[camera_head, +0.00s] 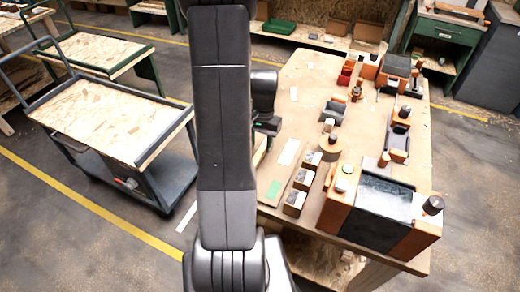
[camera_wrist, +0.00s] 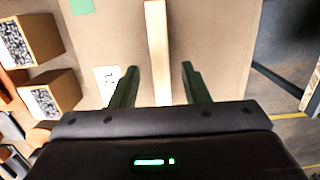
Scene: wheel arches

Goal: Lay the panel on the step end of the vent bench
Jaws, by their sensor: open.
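My gripper (camera_wrist: 159,70) is open, with its two dark green fingers apart, low in the wrist view. A long, narrow pale wooden piece (camera_wrist: 157,35) runs between and beyond the fingers; it may be the panel seen along its edge, but I cannot tell. No contact with the fingers shows.
Several small boxes (camera_head: 295,202) stand near the bench's left side; two with speckled faces show in the wrist view (camera_wrist: 30,40). Orange and black fittings (camera_head: 375,208) crowd the bench's right side. A wood-topped cart (camera_head: 105,115) stands left, with open floor between.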

